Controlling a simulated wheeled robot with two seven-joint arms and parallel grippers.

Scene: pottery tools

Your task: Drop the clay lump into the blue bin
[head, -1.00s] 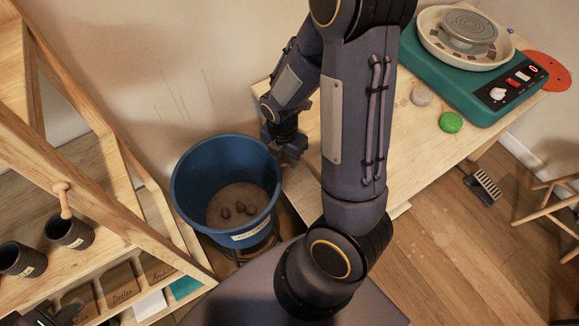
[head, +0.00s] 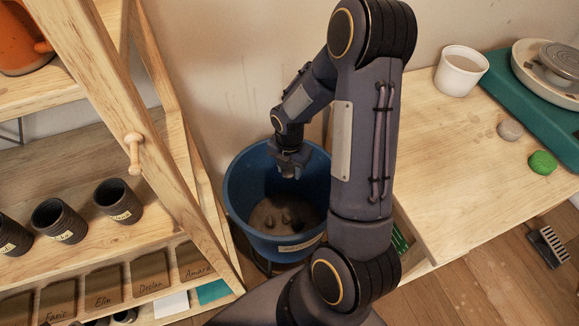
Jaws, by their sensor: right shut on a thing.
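The blue bin (head: 236,205) stands on the floor between the shelf and the table, with several dark lumps (head: 285,220) on its brown bottom. My right gripper (head: 289,172) is over the far part of the bin's opening, pointing down. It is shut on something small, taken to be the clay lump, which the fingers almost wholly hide. A grey lump (head: 510,129) and a green lump (head: 542,163) lie on the table, apart from the gripper. My left gripper is not in view.
A wooden shelf (head: 165,130) with dark cups (head: 118,201) and name tags stands left of the bin. The table (head: 470,190) at right bears a white cup (head: 461,70) and a teal pottery wheel (head: 508,88). A brush (head: 548,246) is at the lower right.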

